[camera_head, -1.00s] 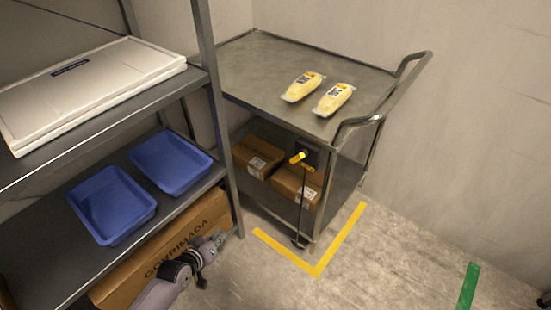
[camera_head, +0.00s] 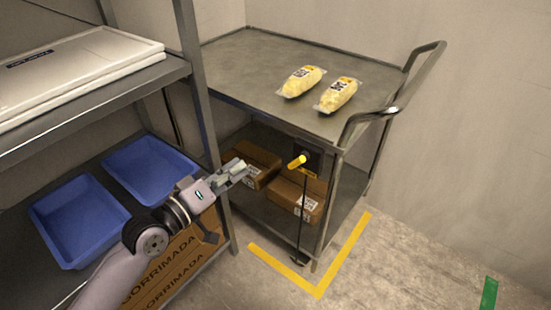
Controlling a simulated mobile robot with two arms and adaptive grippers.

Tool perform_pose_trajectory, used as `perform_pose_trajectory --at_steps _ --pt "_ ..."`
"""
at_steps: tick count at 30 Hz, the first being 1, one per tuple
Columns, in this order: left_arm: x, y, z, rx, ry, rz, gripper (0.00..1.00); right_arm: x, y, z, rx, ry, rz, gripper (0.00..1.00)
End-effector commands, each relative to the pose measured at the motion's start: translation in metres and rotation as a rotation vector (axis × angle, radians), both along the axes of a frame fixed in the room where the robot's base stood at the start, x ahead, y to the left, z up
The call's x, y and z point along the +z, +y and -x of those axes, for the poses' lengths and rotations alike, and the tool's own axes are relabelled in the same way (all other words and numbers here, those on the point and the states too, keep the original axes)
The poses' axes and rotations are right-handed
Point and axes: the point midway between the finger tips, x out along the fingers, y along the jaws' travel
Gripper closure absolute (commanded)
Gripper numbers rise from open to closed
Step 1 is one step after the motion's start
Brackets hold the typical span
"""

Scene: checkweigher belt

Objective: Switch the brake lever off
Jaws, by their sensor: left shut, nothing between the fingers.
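The brake lever (camera_head: 297,162) has a yellow grip. It sticks out from a dark plate with a yellow label on the near side of the metal cart (camera_head: 255,65), below the top shelf. A thin dark rod runs from the plate down toward the wheel. My left gripper (camera_head: 246,172) is shut and empty. It is to the left of the lever, apart from it, and in the picture overlaps a cardboard box on the cart's lower shelf. My right gripper is not in view.
Two packs of yellow food (camera_head: 301,81) lie on the cart top. Cardboard boxes (camera_head: 297,197) sit on its lower shelf. A shelf rack (camera_head: 197,110) with blue trays (camera_head: 80,222) stands close at left. Yellow floor tape (camera_head: 320,291) borders the cart.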

Motion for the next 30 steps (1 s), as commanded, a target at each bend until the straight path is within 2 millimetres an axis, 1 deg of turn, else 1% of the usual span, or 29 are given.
perform_pose_trajectory --at_steps 5,8,11,18,19,21,24,30 --pt "0.000 -0.007 -0.010 0.002 -0.002 0.002 1.00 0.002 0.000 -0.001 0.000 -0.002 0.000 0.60" --pt "0.000 -0.018 -0.022 0.000 -0.002 0.003 1.00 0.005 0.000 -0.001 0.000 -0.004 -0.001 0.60" --pt "-0.001 -0.031 -0.039 0.002 -0.003 0.004 1.00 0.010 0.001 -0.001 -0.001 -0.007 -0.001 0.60" --pt "-0.003 -0.063 -0.079 0.000 -0.001 0.001 1.00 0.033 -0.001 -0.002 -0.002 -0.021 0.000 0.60" --pt "-0.005 -0.067 -0.081 -0.001 0.000 0.001 1.00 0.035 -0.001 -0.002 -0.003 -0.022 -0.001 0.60" --pt "-0.014 -0.075 -0.073 -0.001 0.003 0.001 1.00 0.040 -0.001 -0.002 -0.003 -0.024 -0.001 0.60" --pt "-0.020 -0.084 -0.070 0.001 0.001 0.000 1.00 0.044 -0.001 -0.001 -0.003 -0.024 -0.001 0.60" --pt "-0.026 -0.092 -0.066 0.001 0.000 -0.001 1.00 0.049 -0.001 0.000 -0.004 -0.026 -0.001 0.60"
